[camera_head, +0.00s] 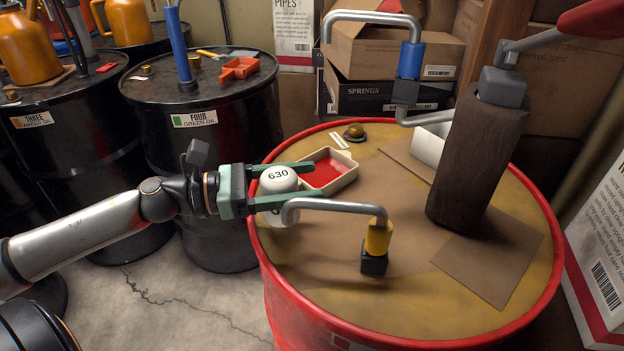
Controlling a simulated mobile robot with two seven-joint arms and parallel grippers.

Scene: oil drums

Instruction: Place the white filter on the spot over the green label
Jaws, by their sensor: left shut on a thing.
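The white filter (279,183) is a rounded white piece marked "630". My left gripper (308,181) has green fingers and is shut on it, one finger on each side. It holds the filter over the left rim of the red drum (262,245), beside a cream tray with a red inside (345,172). The green label (194,119) reads "FOUR" and is on the side of a black drum (215,165), behind and left of the gripper. No spot is clearly seen on that drum's top. My right gripper is not in view.
Another black drum (60,130) stands at left.

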